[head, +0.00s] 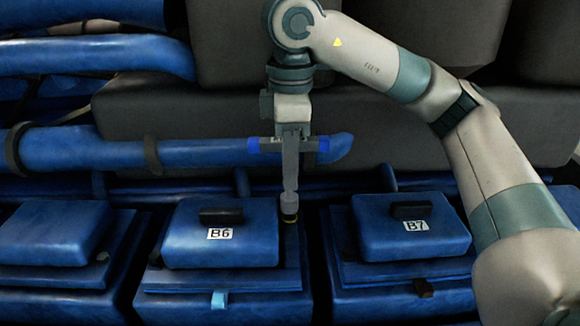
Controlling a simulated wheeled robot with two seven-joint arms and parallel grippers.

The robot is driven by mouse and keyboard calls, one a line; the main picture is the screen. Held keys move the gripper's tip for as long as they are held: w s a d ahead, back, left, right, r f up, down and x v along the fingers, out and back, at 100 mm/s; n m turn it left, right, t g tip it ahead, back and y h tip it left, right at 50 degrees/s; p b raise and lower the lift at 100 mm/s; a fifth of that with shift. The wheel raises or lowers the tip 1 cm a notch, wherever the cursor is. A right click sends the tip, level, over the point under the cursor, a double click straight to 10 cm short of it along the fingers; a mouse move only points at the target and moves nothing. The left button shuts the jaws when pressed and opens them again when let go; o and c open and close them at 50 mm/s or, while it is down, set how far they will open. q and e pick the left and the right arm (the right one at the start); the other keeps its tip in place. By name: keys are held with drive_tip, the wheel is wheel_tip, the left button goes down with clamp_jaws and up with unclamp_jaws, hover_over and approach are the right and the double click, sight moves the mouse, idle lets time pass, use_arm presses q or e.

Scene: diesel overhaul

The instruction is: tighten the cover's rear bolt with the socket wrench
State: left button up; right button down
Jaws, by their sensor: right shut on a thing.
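My right gripper (292,140) comes down from above and is shut on the socket wrench (290,178). The wrench is grey and hangs upright, with a yellow-banded socket end at the bottom. That end is at the right rear side of the blue cover (222,250) labelled B6. The bolt under the socket is hidden, so I cannot tell how the two meet. The B6 cover lies on its blue housing and has a black handle (221,215) on top. My left gripper is not in view.
Another blue cover (410,240), labelled B7, sits to the right, and an unlabelled one (50,235) to the left. A blue pipe (200,153) runs behind the wrench. A narrow gap separates B6 and B7.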

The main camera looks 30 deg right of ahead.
drive_tip(key=shift+f, duration=0.1)
drive_tip(key=shift+f+b, duration=0.75)
drive_tip(key=shift+b, duration=0.05)
